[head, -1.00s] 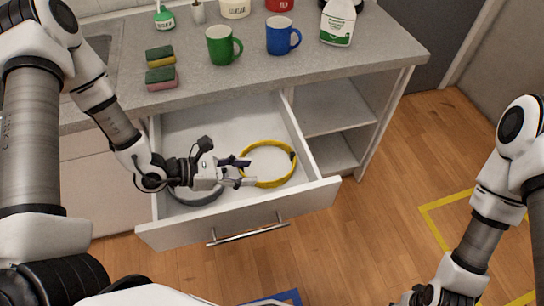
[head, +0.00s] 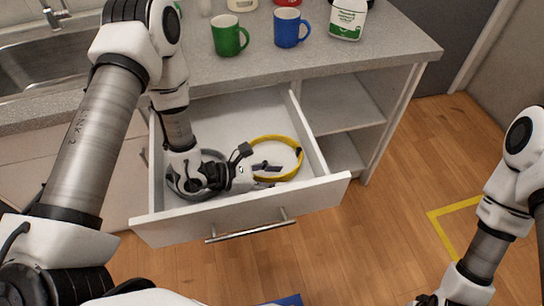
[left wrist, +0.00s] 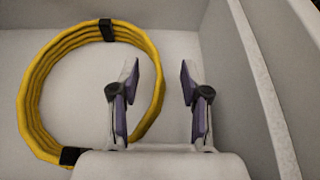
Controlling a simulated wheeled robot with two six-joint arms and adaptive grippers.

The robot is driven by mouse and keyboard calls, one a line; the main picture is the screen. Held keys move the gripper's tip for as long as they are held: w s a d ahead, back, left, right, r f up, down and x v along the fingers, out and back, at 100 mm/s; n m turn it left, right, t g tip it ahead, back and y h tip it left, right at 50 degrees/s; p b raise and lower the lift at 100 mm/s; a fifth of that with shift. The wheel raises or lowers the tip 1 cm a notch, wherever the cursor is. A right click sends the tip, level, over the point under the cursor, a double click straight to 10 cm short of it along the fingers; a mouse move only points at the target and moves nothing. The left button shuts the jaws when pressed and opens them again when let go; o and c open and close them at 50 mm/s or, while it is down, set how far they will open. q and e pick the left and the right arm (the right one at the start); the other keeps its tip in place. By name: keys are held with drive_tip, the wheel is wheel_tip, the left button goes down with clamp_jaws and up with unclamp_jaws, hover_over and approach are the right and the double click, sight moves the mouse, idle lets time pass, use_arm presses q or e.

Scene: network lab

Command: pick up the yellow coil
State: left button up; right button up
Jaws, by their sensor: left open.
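The yellow coil (head: 299,160) lies flat in the right part of the open drawer in the head view. In the left wrist view the coil (left wrist: 29,95) fills the left half, with two black ties around it. My left gripper (head: 272,175) is open and empty inside the drawer. The left wrist view shows its fingers (left wrist: 159,70) apart, the left finger overlapping the coil's right side and the right finger outside the ring. I cannot tell whether it touches. Only part of my right arm's end (head: 430,299) shows at the bottom edge; its fingers cannot be made out.
The drawer front (head: 240,220) and side walls surround the coil closely. A grey coil (head: 175,187) lies at the drawer's left, partly hidden by my gripper. A green mug (head: 227,36), a blue mug (head: 287,30) and a white bottle (head: 347,20) stand on the counter above.

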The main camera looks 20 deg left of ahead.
use_arm(q)
drive_tip(key=shift+w+d+f, duration=0.1)
drive_tip(key=shift+d, duration=0.2)
drive_tip(key=shift+a, duration=0.1)
clamp_jaws()
